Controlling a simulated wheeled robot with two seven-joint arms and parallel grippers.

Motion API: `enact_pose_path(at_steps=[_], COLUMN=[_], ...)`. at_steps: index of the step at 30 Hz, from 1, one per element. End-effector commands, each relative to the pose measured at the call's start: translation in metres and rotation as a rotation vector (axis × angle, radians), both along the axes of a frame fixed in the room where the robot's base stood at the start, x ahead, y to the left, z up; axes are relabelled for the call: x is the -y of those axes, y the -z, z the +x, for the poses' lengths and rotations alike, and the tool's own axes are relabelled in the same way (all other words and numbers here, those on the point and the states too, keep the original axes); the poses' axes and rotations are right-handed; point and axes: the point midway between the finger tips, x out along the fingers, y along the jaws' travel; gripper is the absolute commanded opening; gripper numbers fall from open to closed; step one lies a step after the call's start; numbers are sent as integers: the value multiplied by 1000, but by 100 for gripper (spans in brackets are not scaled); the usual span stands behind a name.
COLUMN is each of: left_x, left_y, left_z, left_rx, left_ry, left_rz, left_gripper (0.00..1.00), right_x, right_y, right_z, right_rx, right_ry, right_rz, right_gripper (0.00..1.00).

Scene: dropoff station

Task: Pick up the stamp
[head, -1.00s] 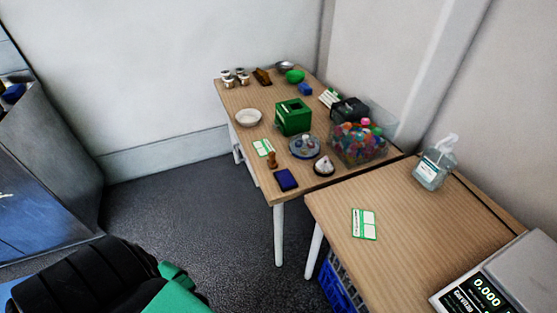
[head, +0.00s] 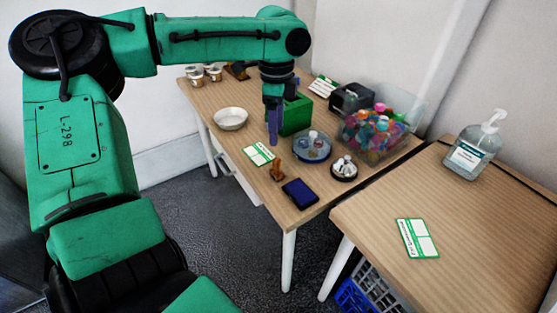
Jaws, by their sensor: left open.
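The stamp (head: 277,171) is a small brown wooden piece standing near the front left edge of the far table. A dark blue ink pad (head: 300,193) lies just in front of it. My left gripper (head: 273,142) points down above the stamp in the picture, with a visible gap between its tips and the stamp. It is open and seen nearly edge-on, so its two fingers overlap. It holds nothing that I can see. It hides part of the green box behind it. My right gripper is out of view.
Around the stamp are a green-white card (head: 258,155), a white bowl (head: 231,118), the green box (head: 298,117), a round blue dish (head: 311,147) and a small dark dish (head: 344,168). A clear bin (head: 375,135) stands behind. The near table (head: 460,235) is mostly bare.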

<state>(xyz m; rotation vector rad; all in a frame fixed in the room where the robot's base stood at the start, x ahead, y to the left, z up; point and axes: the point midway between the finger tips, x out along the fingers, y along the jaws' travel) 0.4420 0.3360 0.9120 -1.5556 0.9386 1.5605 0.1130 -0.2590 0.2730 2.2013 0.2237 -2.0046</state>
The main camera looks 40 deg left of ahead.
Motion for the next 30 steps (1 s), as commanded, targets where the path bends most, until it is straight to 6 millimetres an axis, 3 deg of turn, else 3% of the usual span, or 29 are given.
enact_pose_path(at_steps=[1,4,11,15,18,24,25,30], left_x=[0,-1,-2,-3,-3,-3,-3,-3], left_y=[18,44,77,106,118,119,119,119], left_z=[-1,0,1,2,2,3,3,3], left_rx=[-4,-3,0,-1,2,4,4,4], left_ry=[-1,-2,-4,-5,-5,-6,-6,-6], left_rz=[-1,-1,1,0,0,0,0,0], left_gripper=[67,67,67,67,67,67,63,0], right_x=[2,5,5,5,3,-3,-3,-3], right_y=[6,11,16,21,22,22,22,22], right_z=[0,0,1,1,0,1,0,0], right_rx=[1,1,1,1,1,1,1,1], right_ry=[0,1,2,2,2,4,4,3], right_rz=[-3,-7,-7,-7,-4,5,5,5], right_gripper=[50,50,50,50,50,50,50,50])
